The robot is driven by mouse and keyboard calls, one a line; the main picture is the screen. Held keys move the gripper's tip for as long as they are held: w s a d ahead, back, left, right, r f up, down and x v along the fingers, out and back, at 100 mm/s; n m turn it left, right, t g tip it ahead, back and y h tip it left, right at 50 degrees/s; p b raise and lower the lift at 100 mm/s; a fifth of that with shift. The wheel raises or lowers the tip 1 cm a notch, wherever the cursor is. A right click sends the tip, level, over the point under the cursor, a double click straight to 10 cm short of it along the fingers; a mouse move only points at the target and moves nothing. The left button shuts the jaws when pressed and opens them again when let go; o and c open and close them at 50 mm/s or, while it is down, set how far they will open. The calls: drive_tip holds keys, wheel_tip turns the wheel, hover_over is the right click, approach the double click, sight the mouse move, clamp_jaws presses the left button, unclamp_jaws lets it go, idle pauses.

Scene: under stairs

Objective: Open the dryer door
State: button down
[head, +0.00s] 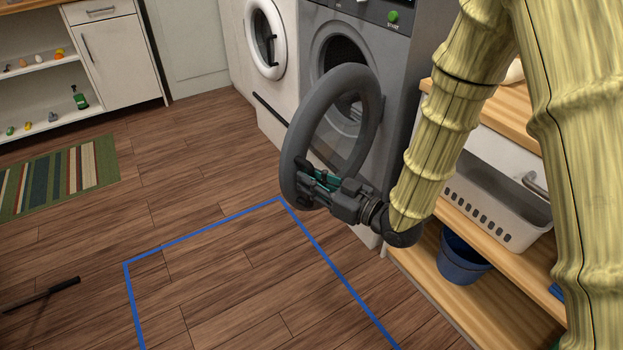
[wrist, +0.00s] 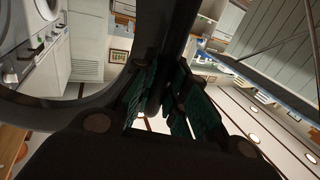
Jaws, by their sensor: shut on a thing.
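The dryer (head: 395,50) is the grey machine with a green button on its panel. Its thick dark grey ring door (head: 299,126) stands swung out from the front, hinged on the right side, and the dark drum opening (head: 342,48) shows behind it. My gripper (head: 318,180) is shut on the lower left part of the door's ring. In the wrist view the green-padded fingers (wrist: 160,98) sit on either side of the dark door rim (wrist: 155,45). The exact contact and the door's handle are hidden by the fingers.
A white washer (head: 265,45) with a closed round door stands left of the dryer. A wooden shelf unit with a white basket (head: 490,205) and a blue bucket (head: 462,258) stands close right. The floor (head: 215,160) left of the door is clear. A dark rod (head: 40,295) lies at far left.

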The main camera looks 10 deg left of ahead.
drive_tip(key=shift+r, duration=0.1)
drive_tip(key=c, duration=1.4)
unclamp_jaws()
drive_tip(key=v, duration=1.2)
